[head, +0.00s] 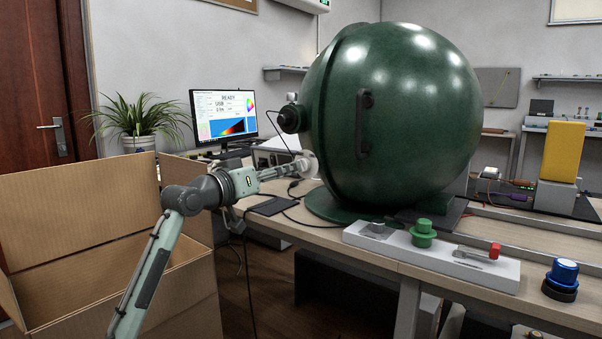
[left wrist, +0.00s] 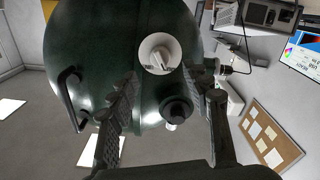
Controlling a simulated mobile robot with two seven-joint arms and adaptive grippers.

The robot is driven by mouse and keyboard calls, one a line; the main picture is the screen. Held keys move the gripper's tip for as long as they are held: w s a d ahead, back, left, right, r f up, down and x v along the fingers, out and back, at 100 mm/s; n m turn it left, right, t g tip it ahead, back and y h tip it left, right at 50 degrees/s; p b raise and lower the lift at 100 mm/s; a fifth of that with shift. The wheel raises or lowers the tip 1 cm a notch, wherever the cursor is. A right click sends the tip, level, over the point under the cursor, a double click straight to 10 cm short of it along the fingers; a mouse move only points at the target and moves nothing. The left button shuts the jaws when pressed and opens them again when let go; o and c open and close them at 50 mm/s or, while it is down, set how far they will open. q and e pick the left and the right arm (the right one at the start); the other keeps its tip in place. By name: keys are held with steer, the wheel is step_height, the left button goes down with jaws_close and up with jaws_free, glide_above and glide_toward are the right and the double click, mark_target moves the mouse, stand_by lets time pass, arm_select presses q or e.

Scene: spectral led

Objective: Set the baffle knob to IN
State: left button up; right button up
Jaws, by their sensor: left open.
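The baffle knob (left wrist: 160,54) is a pale round dial with a raised grip bar. It sits on the side of the large dark green sphere (head: 410,110), whose surface also shows in the left wrist view (left wrist: 100,40). In the head view the knob's pale disc (head: 311,164) shows at the sphere's lower left edge, partly behind my gripper. My left gripper (head: 297,163) is open and points at the knob. In the left wrist view its two fingers (left wrist: 160,82) stand apart, with the knob beyond their tips. Any IN marking is too small to read. My right gripper is not in view.
A black port (head: 291,118) sticks out of the sphere above my gripper, and a dark handle (head: 364,123) is on its front. A monitor (head: 224,116) stands behind. An open cardboard box (head: 75,215) is at left. A white tray (head: 430,255) lies on the bench.

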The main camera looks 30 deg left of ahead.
arm_select(q)
steer(key=w, duration=0.5)
steer(key=shift+w+d, duration=0.2)
steer(key=shift+w, duration=0.1)
jaws_close()
